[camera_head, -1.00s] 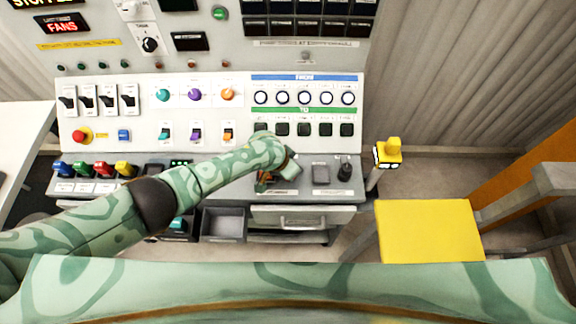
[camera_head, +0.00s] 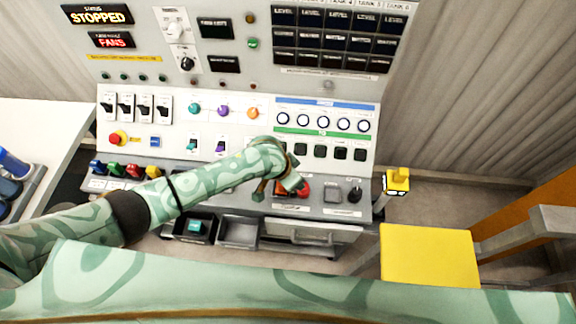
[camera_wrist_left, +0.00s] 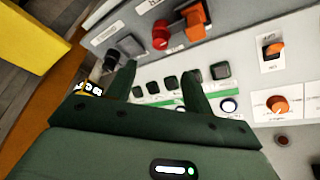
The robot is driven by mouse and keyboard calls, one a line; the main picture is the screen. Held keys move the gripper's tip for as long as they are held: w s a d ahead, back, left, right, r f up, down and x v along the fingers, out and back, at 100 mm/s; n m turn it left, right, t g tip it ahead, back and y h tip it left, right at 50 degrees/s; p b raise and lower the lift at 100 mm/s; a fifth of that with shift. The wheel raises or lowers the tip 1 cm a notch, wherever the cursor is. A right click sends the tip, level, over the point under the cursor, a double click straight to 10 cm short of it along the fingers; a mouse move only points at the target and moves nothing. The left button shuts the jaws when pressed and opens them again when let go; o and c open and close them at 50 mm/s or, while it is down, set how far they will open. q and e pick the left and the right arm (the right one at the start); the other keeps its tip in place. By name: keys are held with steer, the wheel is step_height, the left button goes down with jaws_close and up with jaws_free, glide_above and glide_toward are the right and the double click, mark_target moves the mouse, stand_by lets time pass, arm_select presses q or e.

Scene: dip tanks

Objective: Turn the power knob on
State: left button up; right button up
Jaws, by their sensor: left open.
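The control panel (camera_head: 240,150) fills the middle of the head view. Near its top are a large white knob (camera_head: 172,25) and, below it, a small black rotary knob (camera_head: 187,63); their labels are too small to read, so I cannot tell which one is the power knob. My left gripper (camera_head: 290,187) is low over the panel's front ledge, far below both knobs. In the left wrist view its fingers (camera_wrist_left: 160,72) are apart with nothing between them. Beyond them show a red knob (camera_wrist_left: 160,35) and an orange lever (camera_wrist_left: 195,20). My right gripper is not in view.
Several coloured levers (camera_head: 117,170) stand on the ledge at left, and a black joystick (camera_head: 354,192) at right. A red stop button (camera_head: 117,138) sits at left. A yellow-topped stool (camera_head: 430,255) stands at right. The display (camera_head: 97,14) reads STOPPED.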

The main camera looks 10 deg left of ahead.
arm_select(q)
steer(key=shift+p+v, duration=0.4)
steer(key=shift+v, duration=1.35)
